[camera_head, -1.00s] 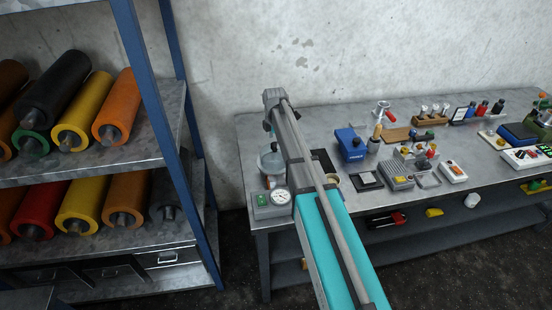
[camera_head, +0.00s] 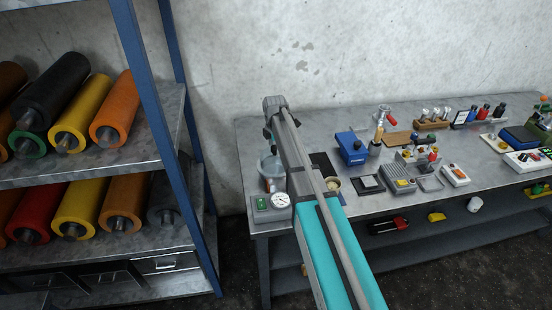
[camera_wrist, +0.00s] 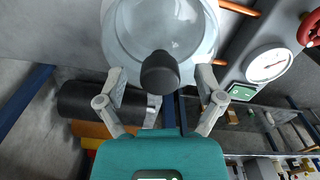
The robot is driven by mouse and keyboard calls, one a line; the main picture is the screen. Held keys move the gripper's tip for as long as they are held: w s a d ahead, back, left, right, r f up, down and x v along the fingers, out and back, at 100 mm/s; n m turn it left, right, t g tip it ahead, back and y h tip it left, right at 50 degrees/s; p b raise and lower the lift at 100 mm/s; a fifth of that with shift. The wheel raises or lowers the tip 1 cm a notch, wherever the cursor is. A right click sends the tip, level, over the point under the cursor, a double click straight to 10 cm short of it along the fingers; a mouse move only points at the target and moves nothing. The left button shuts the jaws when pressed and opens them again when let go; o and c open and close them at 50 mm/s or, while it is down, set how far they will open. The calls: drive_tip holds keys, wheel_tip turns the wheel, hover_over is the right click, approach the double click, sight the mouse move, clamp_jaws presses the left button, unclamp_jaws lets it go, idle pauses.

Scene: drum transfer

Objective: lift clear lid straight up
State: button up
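The clear lid (camera_wrist: 165,25) is a round transparent dome at the top of the wrist view, with a black knob (camera_wrist: 160,73) standing on it. My gripper (camera_wrist: 161,78) is open, with one finger on each side of the knob. A gap shows between each finger and the knob. In the head view the clear vessel (camera_head: 269,166) stands at the bench's left end, partly hidden behind my arm. My fingertips cannot be made out there.
A gauge (camera_head: 281,200) and green switch (camera_head: 261,203) sit beside the vessel. The bench (camera_head: 330,120) carries a blue box (camera_head: 351,148) and many small devices to the right. A blue-framed rack (camera_head: 150,100) with coloured rollers stands close on the left.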

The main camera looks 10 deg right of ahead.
clamp_jaws()
drive_tip(key=shift+r, duration=0.1)
idle(0.4)
wheel_tip(320, 180, up, 2)
drive_tip(key=p, duration=0.2)
drive_tip(key=shift+r+p, duration=0.25)
drive_tip(key=shift+p, duration=0.1)
drive_tip(key=s+a+r+p, duration=0.1)
drive_tip(key=s+r+p, duration=0.9)
drive_tip(key=s, duration=0.4)
drive_tip(key=shift+r, duration=0.15)
